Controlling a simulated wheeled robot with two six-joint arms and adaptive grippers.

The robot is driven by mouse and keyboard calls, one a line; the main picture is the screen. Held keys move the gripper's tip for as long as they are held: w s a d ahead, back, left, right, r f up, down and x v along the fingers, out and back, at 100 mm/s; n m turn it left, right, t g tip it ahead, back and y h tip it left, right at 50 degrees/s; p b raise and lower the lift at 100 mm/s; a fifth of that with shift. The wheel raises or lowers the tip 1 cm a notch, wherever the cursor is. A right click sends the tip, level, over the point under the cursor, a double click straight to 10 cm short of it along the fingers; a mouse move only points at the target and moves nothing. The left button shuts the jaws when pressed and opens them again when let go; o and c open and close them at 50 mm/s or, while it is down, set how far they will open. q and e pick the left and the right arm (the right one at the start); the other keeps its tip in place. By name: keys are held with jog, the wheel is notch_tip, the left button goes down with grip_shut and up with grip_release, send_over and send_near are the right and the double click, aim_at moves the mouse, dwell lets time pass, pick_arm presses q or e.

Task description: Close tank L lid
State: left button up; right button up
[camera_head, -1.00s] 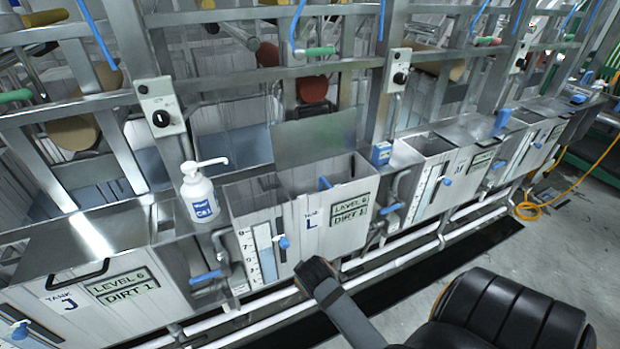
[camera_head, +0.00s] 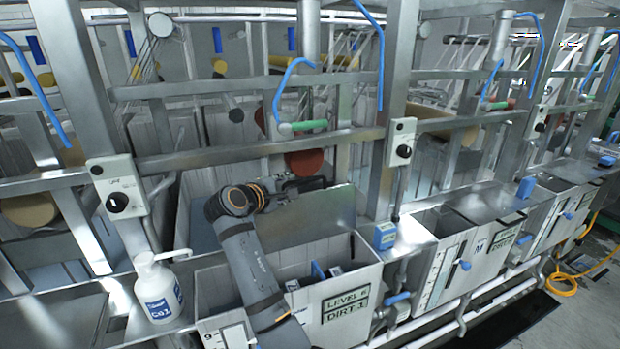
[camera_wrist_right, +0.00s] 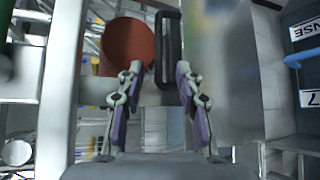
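Tank L (camera_head: 359,279) stands open in the middle of the head view, with its LEVEL 6 / DIRT 1 sign on the front. My right arm covers part of its front. Its metal lid (camera_head: 325,216) is raised at the tank's rear edge; in the right wrist view it is the grey plate (camera_wrist_right: 226,85). The black lid handle (camera_wrist_right: 161,48) shows in the wrist view, between the finger lines and closer to the right-hand finger. My right gripper (camera_wrist_right: 157,75) is open, its fingers apart; in the head view it is at the lid's far side (camera_head: 305,187). My left gripper is out of view.
A white pump bottle (camera_head: 158,291) stands left of the tank. Steel posts and rails (camera_head: 262,150) rise close behind the lid, near my right gripper. A red round roller end (camera_wrist_right: 128,45) is beyond the fingers.

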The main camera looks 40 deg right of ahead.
aim_at(303, 181)
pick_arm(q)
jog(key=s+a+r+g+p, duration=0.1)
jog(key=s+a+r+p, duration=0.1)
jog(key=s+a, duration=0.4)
pick_arm(e)
jog(key=shift+w+d, duration=0.65)
jog(key=shift+d, duration=0.35)
jog(key=x, duration=0.3)
jog(key=p+x, duration=0.1)
jog(key=x, duration=0.1)
jog(key=shift+d+f, duration=0.25)
jog(key=shift+f, duration=0.1)
jog(key=shift+w+d+f, duration=0.15)
jog(key=shift+w+d, duration=0.05)
jog(key=shift+d, duration=0.3)
jog(key=shift+a, duration=0.35)
jog(key=shift+c, duration=0.6)
jog(key=shift+d, duration=0.25)
jog(key=shift+c, duration=1.3)
grip_shut()
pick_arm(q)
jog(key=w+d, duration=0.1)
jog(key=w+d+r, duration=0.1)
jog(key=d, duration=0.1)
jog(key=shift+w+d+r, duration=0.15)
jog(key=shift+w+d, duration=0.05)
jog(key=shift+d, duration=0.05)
